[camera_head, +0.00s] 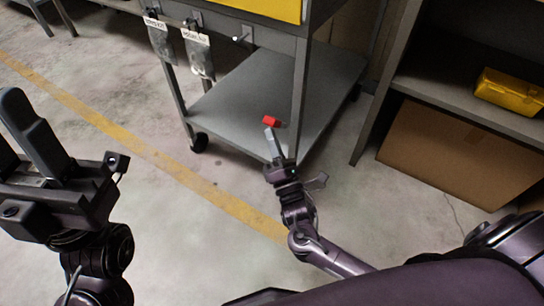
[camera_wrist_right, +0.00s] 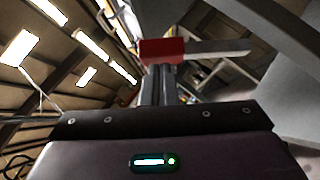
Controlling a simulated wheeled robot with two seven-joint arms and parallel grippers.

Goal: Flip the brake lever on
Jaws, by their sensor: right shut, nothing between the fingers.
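The brake lever shows as a small red piece (camera_head: 271,121) at the front edge of the cart's lower shelf in the head view. In the right wrist view its red end (camera_wrist_right: 162,50) lies across the line of my fingertips, with a pale grey bar (camera_wrist_right: 215,47) running right from it. My right gripper (camera_head: 269,133) is shut and empty, its tips just below the red piece in the head view. In the wrist view the fingers (camera_wrist_right: 159,72) are together and end at the red part; contact cannot be told. My left gripper (camera_head: 32,125) is at the far left, away from the cart.
The grey cart's lower shelf (camera_head: 237,104) is bare. A yellow bin (camera_head: 265,8) is on top, and labelled pouches (camera_head: 198,52) hang from its side. At the right, a shelf unit (camera_head: 440,92) holds a yellow case (camera_head: 510,93) above a cardboard box (camera_head: 455,155). Floor is clear left of the cart.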

